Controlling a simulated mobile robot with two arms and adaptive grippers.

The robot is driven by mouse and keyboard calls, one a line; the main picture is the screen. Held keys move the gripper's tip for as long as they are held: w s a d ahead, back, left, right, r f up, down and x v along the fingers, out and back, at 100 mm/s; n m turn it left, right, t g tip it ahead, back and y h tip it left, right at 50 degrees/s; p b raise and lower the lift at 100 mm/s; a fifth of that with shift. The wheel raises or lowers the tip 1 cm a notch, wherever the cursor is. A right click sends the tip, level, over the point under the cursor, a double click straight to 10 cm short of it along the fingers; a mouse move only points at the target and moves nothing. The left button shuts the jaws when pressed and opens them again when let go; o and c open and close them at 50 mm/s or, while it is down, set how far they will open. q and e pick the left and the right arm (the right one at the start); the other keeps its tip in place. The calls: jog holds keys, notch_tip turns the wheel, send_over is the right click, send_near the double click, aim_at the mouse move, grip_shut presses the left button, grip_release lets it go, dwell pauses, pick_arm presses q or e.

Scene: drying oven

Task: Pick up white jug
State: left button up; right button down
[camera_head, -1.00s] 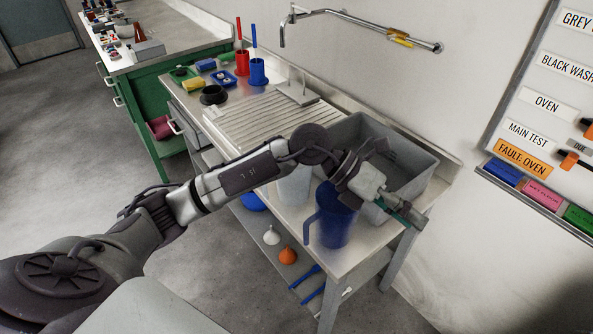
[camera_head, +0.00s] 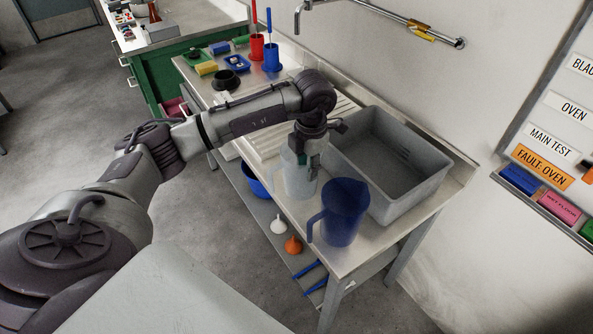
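The white jug (camera_head: 292,184), pale and translucent, stands on the steel bench to the left of the blue jug (camera_head: 344,212). My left gripper (camera_head: 306,162) points down at the white jug's top. It overlaps the upper part of the jug in the picture and hides some of its rim. I cannot tell whether the fingers touch the jug, or whether they are open or shut. My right gripper is not in view.
A grey basin (camera_head: 385,165) stands right behind the jugs. A ribbed draining surface (camera_head: 262,135) lies to the left. A tap (camera_head: 300,18) hangs over the bench. Funnels and a blue bowl (camera_head: 254,182) sit on the lower shelf.

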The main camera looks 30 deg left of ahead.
aim_at(307, 181)
pick_arm(q)
jog(key=shift+w+f+p, duration=0.1)
jog(key=shift+f+p, duration=0.85)
jog(key=shift+f, duration=2)
grip_shut()
